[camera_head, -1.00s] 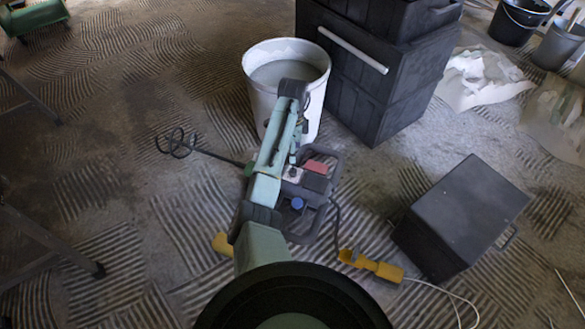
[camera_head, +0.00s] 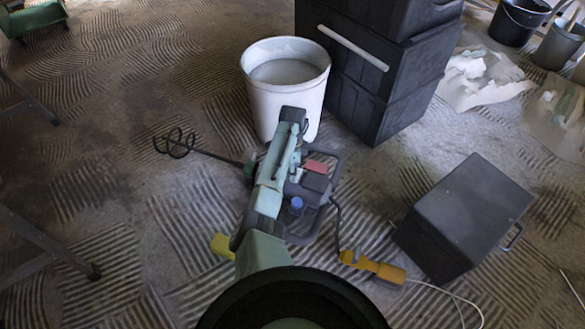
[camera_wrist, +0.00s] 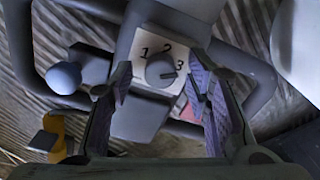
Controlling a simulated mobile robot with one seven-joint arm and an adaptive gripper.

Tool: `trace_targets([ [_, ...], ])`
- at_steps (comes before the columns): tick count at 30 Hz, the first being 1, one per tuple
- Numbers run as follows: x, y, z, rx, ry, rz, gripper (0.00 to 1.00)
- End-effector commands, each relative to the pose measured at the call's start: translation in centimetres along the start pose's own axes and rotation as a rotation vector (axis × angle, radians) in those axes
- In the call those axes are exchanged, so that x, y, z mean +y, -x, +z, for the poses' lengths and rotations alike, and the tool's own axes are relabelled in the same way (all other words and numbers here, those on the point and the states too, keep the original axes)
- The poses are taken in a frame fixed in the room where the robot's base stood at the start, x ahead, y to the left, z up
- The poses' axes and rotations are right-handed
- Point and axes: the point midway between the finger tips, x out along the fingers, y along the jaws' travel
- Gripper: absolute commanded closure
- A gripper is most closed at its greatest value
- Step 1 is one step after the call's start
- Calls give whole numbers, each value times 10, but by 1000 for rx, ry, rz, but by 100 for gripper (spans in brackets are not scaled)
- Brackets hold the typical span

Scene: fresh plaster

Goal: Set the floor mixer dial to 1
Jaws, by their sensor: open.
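The floor mixer (camera_head: 316,183) lies on the floor beside the white bucket, its whisk (camera_head: 178,145) pointing left. In the wrist view its dial (camera_wrist: 160,69) is a round grey knob on a pale plate marked 1, 2 and 3. A dark mark on the knob points right, toward the 3 side. My gripper (camera_wrist: 160,82) is open, with one finger on each side of the dial in the picture. I see no clear contact, and the depth gap cannot be told. In the head view my arm hides the dial and the gripper's fingers.
A dark tubular frame surrounds the mixer, with a blue knob (camera_head: 297,203) that also shows in the wrist view (camera_wrist: 63,77). The white bucket (camera_head: 257,95) and stacked black crates (camera_head: 375,85) stand behind. A grey box (camera_head: 465,218) and yellow connector (camera_head: 373,265) lie right.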

Motion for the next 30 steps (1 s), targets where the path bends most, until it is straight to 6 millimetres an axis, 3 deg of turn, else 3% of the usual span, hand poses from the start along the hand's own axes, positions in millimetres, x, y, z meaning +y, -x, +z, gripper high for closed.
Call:
trace_targets([
  [21, 0, 0, 0, 0, 1, 0, 100],
  [30, 0, 1, 0, 1, 21, 0, 100],
])
